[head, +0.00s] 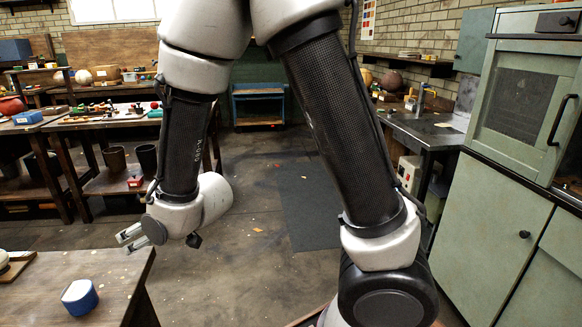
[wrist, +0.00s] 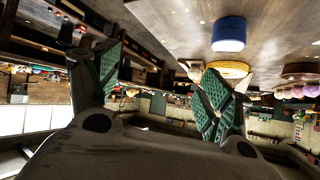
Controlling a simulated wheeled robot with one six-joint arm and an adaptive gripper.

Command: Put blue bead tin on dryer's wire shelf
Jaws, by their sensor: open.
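The blue bead tin (head: 80,297) stands upright on the near wooden table (head: 45,300) at the lower left of the head view; its top is white. In the wrist view, which looks upside down, the tin (wrist: 228,33) is at the upper right. My gripper (head: 132,238) is open and empty, above and to the right of the tin near the table's far edge. Its green-padded fingers (wrist: 157,85) are spread apart in the wrist view. A green cabinet with a dark mesh window (head: 525,105), apparently the dryer, stands at the right with its door shut. No wire shelf is visible.
A wooden board with a white item (head: 12,262) lies left of the tin. A workbench (head: 100,118) with several small things stands behind. A metal sink counter (head: 420,125) adjoins the cabinet. Open floor (head: 250,230) lies between table and cabinet, partly hidden by my arm.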

